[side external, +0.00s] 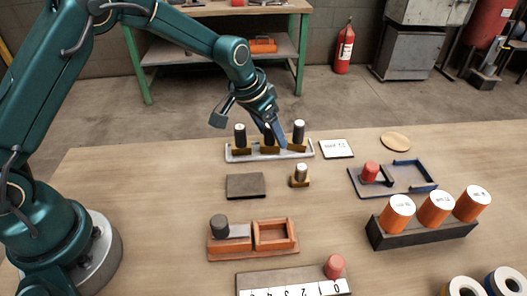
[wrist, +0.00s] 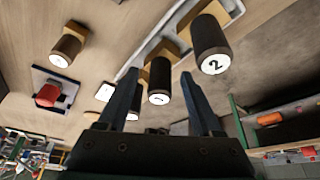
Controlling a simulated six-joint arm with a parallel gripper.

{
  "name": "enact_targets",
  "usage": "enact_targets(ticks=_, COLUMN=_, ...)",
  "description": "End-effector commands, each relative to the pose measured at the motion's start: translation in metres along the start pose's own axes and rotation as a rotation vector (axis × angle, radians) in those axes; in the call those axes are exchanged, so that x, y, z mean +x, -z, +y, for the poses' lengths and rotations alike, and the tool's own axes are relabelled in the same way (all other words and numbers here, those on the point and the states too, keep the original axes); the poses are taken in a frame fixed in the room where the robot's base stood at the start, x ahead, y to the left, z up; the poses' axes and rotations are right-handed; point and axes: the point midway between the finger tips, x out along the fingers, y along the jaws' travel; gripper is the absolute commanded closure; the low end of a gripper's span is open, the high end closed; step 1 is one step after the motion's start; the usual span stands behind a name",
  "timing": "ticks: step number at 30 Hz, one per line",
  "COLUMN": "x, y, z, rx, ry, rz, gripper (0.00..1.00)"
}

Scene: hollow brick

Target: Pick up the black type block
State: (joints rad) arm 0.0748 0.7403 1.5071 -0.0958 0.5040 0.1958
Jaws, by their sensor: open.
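Several black cylinders with white ends stand on brass-coloured bases; I cannot tell for sure which is the black type block. In the side view, a pale grey rack (side external: 240,156) at the back holds a left one (side external: 240,132), a right one (side external: 298,131) and a middle one mostly hidden by my gripper (side external: 274,138). A smaller one (side external: 301,173) stands alone in front of the rack. In the wrist view, my gripper (wrist: 156,80) is open, with a black cylinder marked by a short stroke (wrist: 158,72) between its fingers, apparently not gripped. One marked 2 (wrist: 209,42) is beside it.
A dark flat pad (side external: 246,186), an orange two-part tray (side external: 274,235) with a dark cylinder (side external: 219,226), and a numbered board (side external: 270,280) lie in front. At right are a blue-edged tray (side external: 408,182) with a red block (side external: 370,171) and a black holder with orange cylinders (side external: 397,213).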

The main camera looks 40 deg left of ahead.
Motion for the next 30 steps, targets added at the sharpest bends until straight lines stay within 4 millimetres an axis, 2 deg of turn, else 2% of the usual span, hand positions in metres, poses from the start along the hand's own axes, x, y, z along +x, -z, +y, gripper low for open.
enact_targets(ticks=6, x=0.000, y=0.000, z=0.000, rx=0.000, ry=0.000, rz=0.000, gripper=0.33)
enact_targets(ticks=11, x=0.000, y=0.000, z=0.000, rx=0.000, ry=0.000, rz=0.000, gripper=0.94)
enact_targets(ticks=12, x=0.000, y=0.000, z=0.000, rx=0.000, ry=0.000, rz=0.000, gripper=1.00)
enact_targets(ticks=23, x=-0.004, y=0.002, z=0.000, rx=0.000, ry=0.000, rz=0.003, gripper=1.00)
enact_targets(ticks=26, x=-0.015, y=0.008, z=0.000, rx=0.000, ry=0.000, rz=0.006, gripper=1.00)
enact_targets(ticks=30, x=-0.041, y=0.019, z=0.000, rx=0.001, ry=0.001, rz=0.009, gripper=1.00)
